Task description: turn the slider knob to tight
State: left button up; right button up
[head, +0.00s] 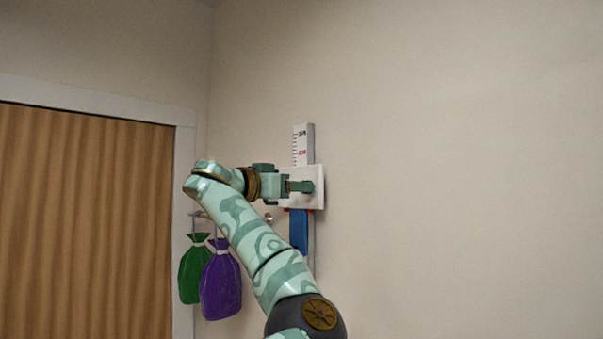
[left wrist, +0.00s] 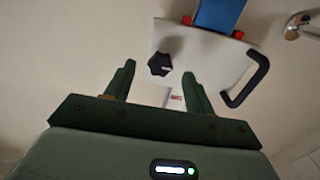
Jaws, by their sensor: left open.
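The slider is a white plate (head: 316,190) on a vertical rail on the wall; it also shows in the left wrist view (left wrist: 205,55). The slider knob (left wrist: 160,64) is small, black and lobed, with a pale mark toward the picture's right. In the head view my gripper and arm hide the knob. A black bar handle (left wrist: 247,82) sits on the plate's right side in the left wrist view. My left gripper (head: 303,186) is in front of the plate. In the left wrist view its open fingers (left wrist: 158,72) appear on either side of the knob; contact cannot be told.
A white scale (head: 303,140) with black and red markings rises above the plate. A blue strip (head: 299,232) runs below it, with red pieces at its top. A green bag (head: 193,270) and a purple bag (head: 221,285) hang at the left, beside a brown curtain (head: 80,220). The right wall is bare.

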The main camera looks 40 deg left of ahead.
pick_arm(q)
jog(key=w+p, duration=0.1)
jog(key=w, duration=0.2)
jog(key=shift+d, duration=0.15)
jog(key=c, duration=1)
jog(key=shift+o, duration=0.2)
